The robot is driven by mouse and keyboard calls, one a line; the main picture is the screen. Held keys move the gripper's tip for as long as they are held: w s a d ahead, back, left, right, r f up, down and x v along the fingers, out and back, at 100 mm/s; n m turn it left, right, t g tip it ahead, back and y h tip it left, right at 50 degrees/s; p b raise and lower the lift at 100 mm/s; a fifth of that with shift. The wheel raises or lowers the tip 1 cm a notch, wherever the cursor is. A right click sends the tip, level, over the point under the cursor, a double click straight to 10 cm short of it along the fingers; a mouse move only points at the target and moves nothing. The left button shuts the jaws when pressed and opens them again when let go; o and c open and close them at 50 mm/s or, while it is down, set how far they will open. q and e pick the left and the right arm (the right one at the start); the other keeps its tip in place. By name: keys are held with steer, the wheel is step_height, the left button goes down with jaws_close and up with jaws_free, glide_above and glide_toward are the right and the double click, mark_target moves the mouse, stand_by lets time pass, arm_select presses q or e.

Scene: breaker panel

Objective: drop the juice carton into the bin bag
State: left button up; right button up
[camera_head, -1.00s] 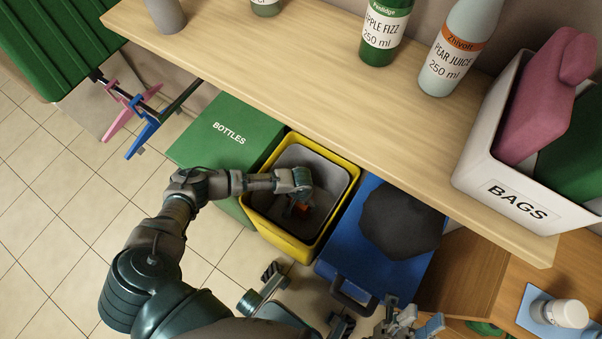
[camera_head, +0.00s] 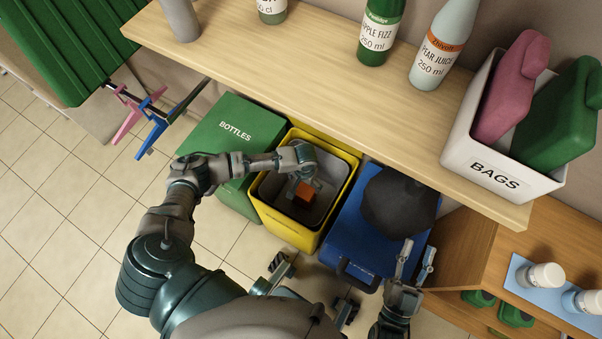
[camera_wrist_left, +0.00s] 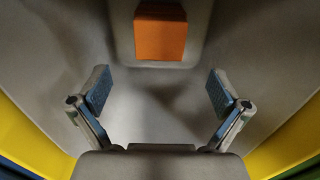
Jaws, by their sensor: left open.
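The juice carton, seen as an orange block (camera_head: 304,194), is inside the grey bin bag (camera_head: 272,188) that lines the yellow bin (camera_head: 289,230). In the left wrist view the carton (camera_wrist_left: 160,40) is beyond my fingertips and apart from them, against the grey liner; I cannot tell whether it rests on the bottom. My left gripper (camera_head: 306,182) reaches down into the bin mouth, partly hiding the carton. In the left wrist view its fingers (camera_wrist_left: 160,90) are wide apart and empty. My right gripper (camera_head: 415,252) is open and empty over the blue bin's front right.
A green BOTTLES bin (camera_head: 228,135) stands left of the yellow bin. A blue bin (camera_head: 345,223) with a dark bag (camera_head: 400,203) on it stands right. A wooden shelf (camera_head: 300,75) with bottles and a BAGS box (camera_head: 500,165) overhangs behind.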

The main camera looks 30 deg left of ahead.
arm_select(q)
steer(key=shift+r+p, duration=0.3)
steer(key=shift+r, duration=0.85)
arm_select(e)
steer(key=shift+w+f+g, duration=0.2)
steer(key=shift+f+g, duration=0.3)
steer(key=shift+f, duration=0.15)
steer(key=shift+w+f+g, duration=0.15)
steer(key=shift+f+g, duration=0.35)
steer(key=shift+f, duration=0.1)
steer(key=shift+w, duration=0.1)
